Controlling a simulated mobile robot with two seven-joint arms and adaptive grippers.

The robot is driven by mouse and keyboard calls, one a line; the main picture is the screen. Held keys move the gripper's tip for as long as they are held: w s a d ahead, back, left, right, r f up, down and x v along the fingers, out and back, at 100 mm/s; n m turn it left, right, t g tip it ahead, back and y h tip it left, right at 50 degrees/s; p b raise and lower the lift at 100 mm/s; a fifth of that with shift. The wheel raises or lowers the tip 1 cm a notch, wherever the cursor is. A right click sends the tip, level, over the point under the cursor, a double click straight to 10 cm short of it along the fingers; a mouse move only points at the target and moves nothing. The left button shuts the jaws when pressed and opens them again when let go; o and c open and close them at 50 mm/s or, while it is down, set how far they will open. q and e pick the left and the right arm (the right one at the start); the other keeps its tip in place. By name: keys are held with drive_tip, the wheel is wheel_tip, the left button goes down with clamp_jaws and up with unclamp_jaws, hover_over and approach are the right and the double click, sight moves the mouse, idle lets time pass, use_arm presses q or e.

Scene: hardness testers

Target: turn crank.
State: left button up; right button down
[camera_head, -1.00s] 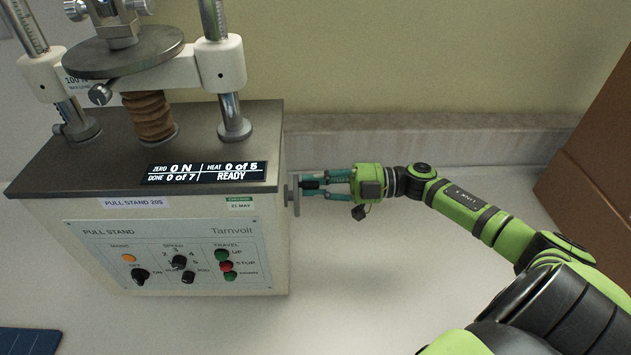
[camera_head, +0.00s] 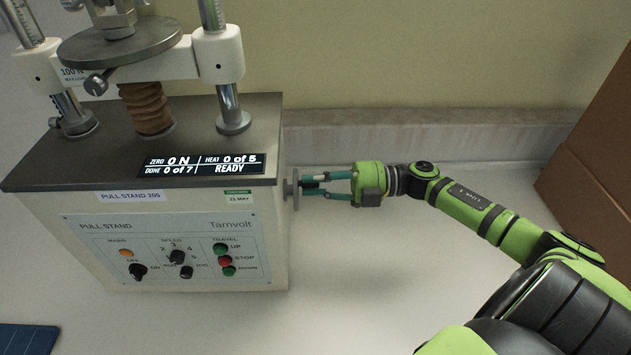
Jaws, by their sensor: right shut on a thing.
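The pull stand (camera_head: 160,200) is a cream box with a dark top, a knob panel and a lit display reading "0 N", "0 of 5", "0 of 7" and "READY". Its crank (camera_head: 293,189) is a grey disc on the right side wall, seen nearly edge-on. My right gripper (camera_head: 307,187) reaches in from the right with its teal fingers at the crank, shut on its dark handle. The fingers largely hide the handle. My left gripper is not in view.
A round metal plate (camera_head: 118,42) sits above a brown bellows (camera_head: 147,108) between two chrome columns. Brown boxes (camera_head: 597,150) stand at the right by the wall. A dark blue mat (camera_head: 28,338) lies at the lower left. The counter in front is clear.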

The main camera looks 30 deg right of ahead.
drive_tip(key=shift+r, duration=0.15)
drive_tip(key=c, duration=1.1)
unclamp_jaws()
drive_tip(key=shift+c, duration=0.2)
drive_tip(key=v, duration=1.2)
